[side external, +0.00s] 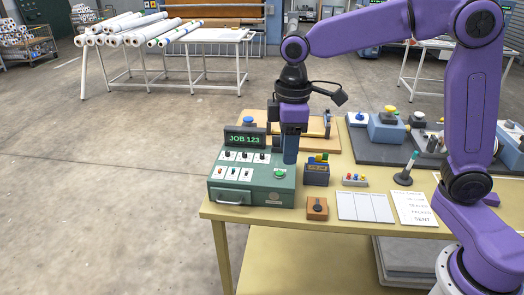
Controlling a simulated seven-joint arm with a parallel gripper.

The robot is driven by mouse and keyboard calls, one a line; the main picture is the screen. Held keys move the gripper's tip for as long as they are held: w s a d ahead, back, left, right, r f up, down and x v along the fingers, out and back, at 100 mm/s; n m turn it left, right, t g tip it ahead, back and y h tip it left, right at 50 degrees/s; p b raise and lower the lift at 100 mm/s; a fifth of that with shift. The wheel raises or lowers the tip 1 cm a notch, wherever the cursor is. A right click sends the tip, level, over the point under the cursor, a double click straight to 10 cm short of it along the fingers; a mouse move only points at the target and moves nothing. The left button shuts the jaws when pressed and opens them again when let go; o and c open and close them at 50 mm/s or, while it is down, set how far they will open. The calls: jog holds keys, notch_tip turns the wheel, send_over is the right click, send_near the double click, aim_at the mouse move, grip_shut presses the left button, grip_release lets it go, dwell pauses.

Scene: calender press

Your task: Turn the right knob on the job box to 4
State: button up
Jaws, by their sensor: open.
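The green job box (270,198) stands at the front left of the table, with a screen (244,139) reading "JOB 123". On its top is a back row of small black knobs on white plates; the right knob (261,158) is at the end of this row. Its pointer and numbers are too small to read. My gripper (290,160) points down at the box's right back edge, right of the right knob and behind the green button (279,174). It holds nothing that I can see. The gap between its fingers is hidden from this side.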

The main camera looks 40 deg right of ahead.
jog(key=w+d+m, duration=0.1)
jog(key=w+d, duration=0.2)
jog(key=w, duration=1.2)
jog(key=m, duration=0.1)
send_near(262, 154)
notch_tip(262, 154, down, 8)
jog(key=shift+a+f, duration=0.1)
jog(key=shift+f, duration=0.05)
grip_shut()
